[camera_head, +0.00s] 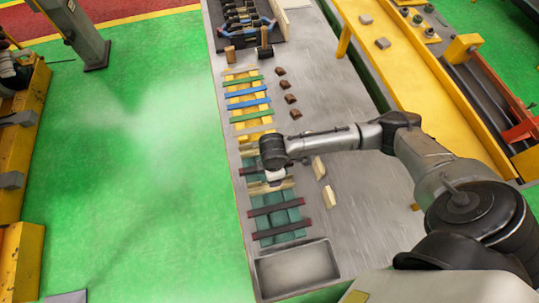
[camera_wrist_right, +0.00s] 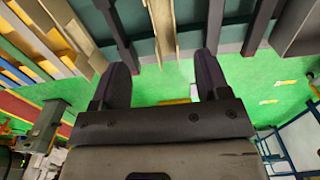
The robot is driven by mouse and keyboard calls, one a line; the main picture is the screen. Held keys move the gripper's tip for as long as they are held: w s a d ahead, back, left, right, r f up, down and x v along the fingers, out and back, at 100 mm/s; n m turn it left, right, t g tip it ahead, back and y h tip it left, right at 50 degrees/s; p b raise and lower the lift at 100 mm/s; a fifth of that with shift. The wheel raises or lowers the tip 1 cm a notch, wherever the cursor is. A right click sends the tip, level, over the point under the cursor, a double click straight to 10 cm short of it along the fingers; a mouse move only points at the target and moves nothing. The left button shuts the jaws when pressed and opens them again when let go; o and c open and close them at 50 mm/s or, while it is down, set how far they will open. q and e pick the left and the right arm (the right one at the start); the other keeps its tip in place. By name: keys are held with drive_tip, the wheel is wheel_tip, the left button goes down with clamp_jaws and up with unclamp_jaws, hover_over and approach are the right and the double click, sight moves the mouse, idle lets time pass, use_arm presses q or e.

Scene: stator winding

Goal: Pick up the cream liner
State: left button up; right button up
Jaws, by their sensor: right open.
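A cream liner (camera_head: 284,185) lies across a teal rack on the grey table, partly hidden by my right gripper. In the right wrist view, the cream liner (camera_wrist_right: 163,32) is a long folded strip just beyond and between my fingertips. My right gripper (camera_wrist_right: 160,66) is open, with its two dark fingers apart and nothing between them. In the head view, my right gripper (camera_head: 276,178) hangs over the rack, its fingers mostly hidden. I cannot tell whether it touches the liner. My left gripper is not in view.
A grey tray (camera_head: 335,268) stands at the table's near end. Two cream blocks (camera_head: 319,168) (camera_head: 329,196) lie right of the rack. Dark strips (camera_head: 276,208) cross the teal rack beside the liner. Blue and green strips (camera_head: 248,103) lie farther back. Small brown blocks (camera_head: 290,99) stand nearby.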

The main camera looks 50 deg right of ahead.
drive_tip(key=f, duration=1.2)
drive_tip(key=shift+a+f+p, duration=0.25)
drive_tip(key=shift+f+p, duration=0.05)
drive_tip(key=shift+c, duration=0.3)
drive_tip(key=c, duration=0.8)
